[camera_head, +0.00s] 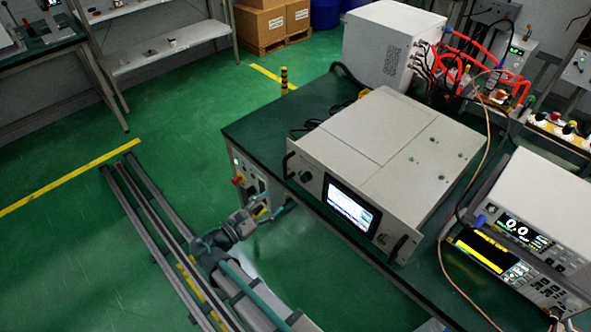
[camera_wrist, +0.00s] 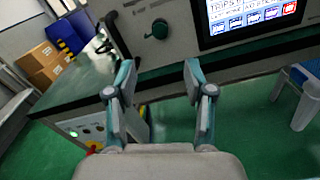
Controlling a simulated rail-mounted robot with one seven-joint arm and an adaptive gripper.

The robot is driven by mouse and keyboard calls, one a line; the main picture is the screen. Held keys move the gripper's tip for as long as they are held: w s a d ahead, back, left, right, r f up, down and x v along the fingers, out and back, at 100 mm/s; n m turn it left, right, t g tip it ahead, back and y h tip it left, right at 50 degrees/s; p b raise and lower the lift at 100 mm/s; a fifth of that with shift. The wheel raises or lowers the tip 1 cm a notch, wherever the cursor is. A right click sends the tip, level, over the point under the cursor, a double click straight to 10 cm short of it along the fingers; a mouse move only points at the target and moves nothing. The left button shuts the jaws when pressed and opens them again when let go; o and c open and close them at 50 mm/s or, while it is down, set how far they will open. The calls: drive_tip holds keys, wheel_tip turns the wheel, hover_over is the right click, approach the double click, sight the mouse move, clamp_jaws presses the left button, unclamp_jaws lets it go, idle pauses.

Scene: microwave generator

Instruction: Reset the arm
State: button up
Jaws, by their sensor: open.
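My gripper shows in the wrist view (camera_wrist: 158,80) with its two fingers apart and nothing between them. In the wrist view it faces the front of the microwave generator (camera_wrist: 175,42), with a round knob and part of a lit screen showing. In the head view the generator (camera_head: 385,145) is a pale box with a lit screen and black handles on a green-topped bench (camera_head: 245,128). My arm (camera_head: 240,270) is low beside the bench's front side, apart from the generator. The fingertips are hard to make out in the head view.
Rails (camera_head: 150,220) run along the floor left of the bench. A white box (camera_head: 385,45) with red hoses stands behind the generator. A meter (camera_head: 530,230) reading 0.0 stands to the right. Cardboard boxes (camera_head: 270,22) and shelves (camera_head: 160,50) are at the back.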

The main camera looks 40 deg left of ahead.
drive_tip(key=d+f+m+g+h, duration=0.3)
drive_tip(key=d+f+m+g, duration=1.2)
drive_tip(key=d+f, duration=1.3)
drive_tip(key=s+d+f+m+g+y, duration=0.2)
drive_tip(key=s+d+m, duration=0.3)
drive_tip(key=d, duration=0.4)
drive_tip(key=s+d+f+m+g+y, duration=0.2)
drive_tip(key=s+d+m+g, duration=0.2)
drive_tip(key=d, duration=0.6)
drive_tip(key=s+d+f+m+g+y, duration=0.2)
drive_tip(key=s+d+m, duration=0.4)
drive_tip(key=d, duration=0.3)
drive_tip(key=shift+s+d+f+m+g, duration=0.15)
drive_tip(key=shift+d+f+m+g, duration=0.25)
drive_tip(key=shift+g, duration=0.4)
drive_tip(key=shift+a, duration=0.15)
